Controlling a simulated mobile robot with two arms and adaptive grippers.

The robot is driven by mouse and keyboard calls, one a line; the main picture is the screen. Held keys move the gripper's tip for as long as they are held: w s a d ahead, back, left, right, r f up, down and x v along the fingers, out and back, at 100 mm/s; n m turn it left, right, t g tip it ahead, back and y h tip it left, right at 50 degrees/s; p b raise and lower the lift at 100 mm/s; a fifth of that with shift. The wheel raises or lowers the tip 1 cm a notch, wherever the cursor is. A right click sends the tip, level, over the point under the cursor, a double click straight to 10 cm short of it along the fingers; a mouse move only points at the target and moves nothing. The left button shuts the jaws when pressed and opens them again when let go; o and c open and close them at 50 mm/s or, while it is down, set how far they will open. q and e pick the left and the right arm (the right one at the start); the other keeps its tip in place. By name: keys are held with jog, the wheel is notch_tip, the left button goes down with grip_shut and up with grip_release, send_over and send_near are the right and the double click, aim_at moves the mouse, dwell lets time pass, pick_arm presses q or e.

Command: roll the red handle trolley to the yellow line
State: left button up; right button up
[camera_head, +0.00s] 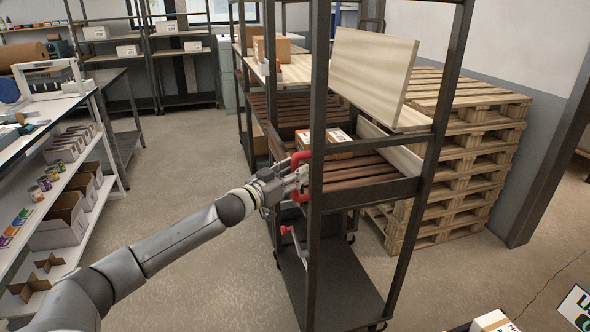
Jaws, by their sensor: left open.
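A tall dark metal trolley (316,240) with slatted wooden shelves stands in the middle of the view. A red handle (303,159) shows at its left upright, with red also just below my gripper. My left gripper (296,181) is open at this handle, between its upper and lower red parts. The fingers partly cover the handle, and I cannot tell whether they touch it. Another small red part (286,230) shows lower, on a grey bar. Castors show under the trolley. No yellow line shows. My right gripper is out of view.
Stacked wooden pallets (465,150) stand close behind the trolley on the right. A white shelf unit (95,203) with boxes and cans lines the left. Shelving (185,52) stands at the back. Bare concrete floor (190,160) lies open left of the trolley. A box (492,321) shows at the bottom right.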

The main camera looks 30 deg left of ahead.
pick_arm(q)
jog(key=shift+w+d, duration=0.1)
jog(key=shift+w, duration=0.35)
jog(key=shift+c, duration=0.3)
grip_shut()
